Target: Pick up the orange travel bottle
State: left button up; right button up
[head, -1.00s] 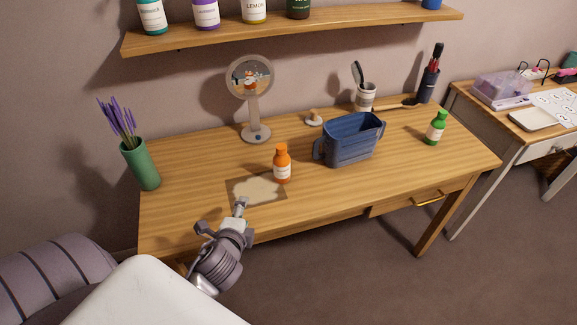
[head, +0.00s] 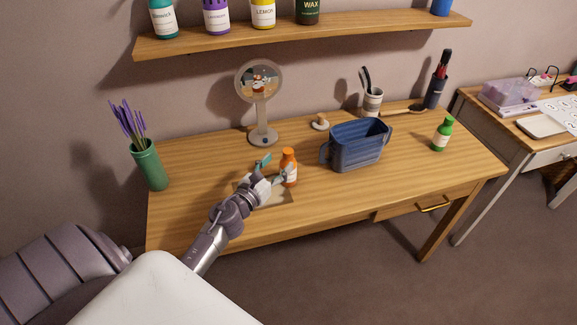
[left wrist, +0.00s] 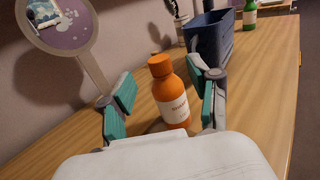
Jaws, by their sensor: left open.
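My left gripper (head: 276,166) is open at the bottle. In the wrist view its teal-padded fingers (left wrist: 165,98) stand to either side, with the bottle between or just beyond them and nearer the right finger. I cannot tell whether a finger touches it. My right gripper is not in view.
A blue basket (head: 357,147) stands right of the bottle, and a round mirror (head: 263,136) stands behind it. A green bottle (head: 442,135) is at the table's right. A green vase (head: 150,166) with purple flowers stands at left. A shelf (head: 330,31) runs above.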

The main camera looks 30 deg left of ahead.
aim_at(288, 151)
pick_arm(q)
jog(key=w, duration=0.2)
jog(key=w+p, duration=0.1)
jog(key=w, duration=0.2)
jog(key=shift+w+a+r, duration=0.2)
jog(key=shift+w+r, duration=0.05)
jog(key=shift+w, duration=0.1)
jog(key=shift+w+f, duration=0.1)
jog(key=shift+w, duration=0.4)
jog(key=shift+s, duration=0.1)
grip_shut()
